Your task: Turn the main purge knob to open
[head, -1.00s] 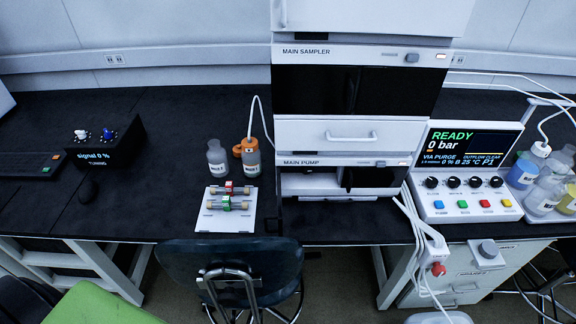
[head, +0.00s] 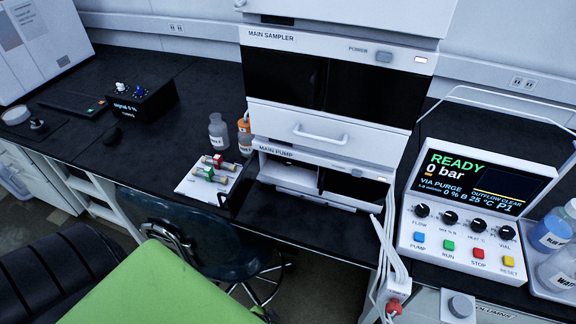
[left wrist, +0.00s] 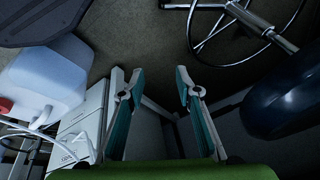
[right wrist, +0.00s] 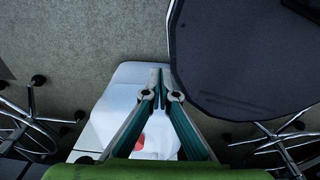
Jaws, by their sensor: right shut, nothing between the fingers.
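The main pump (head: 322,159) is the white unit under the main sampler (head: 300,121) in the head view. Its front has a dark recess, and I cannot make out a purge knob in it. The control console (head: 461,244) to its right has a screen (head: 475,184) reading READY, 0 bar, VIA PURGE and OUTFLOW CLEAR. My left gripper (left wrist: 158,76) is open and empty over the floor in the left wrist view. My right gripper (right wrist: 160,76) is shut and empty in the right wrist view. Neither gripper shows in the head view.
A dark chair (head: 160,220) stands before the bench. A white tray (head: 190,186) with small fittings lies left of the pump, near bottles (head: 218,135). White cables (head: 388,240) hang over the front edge right of the pump. Bottles (head: 550,236) stand at far right.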

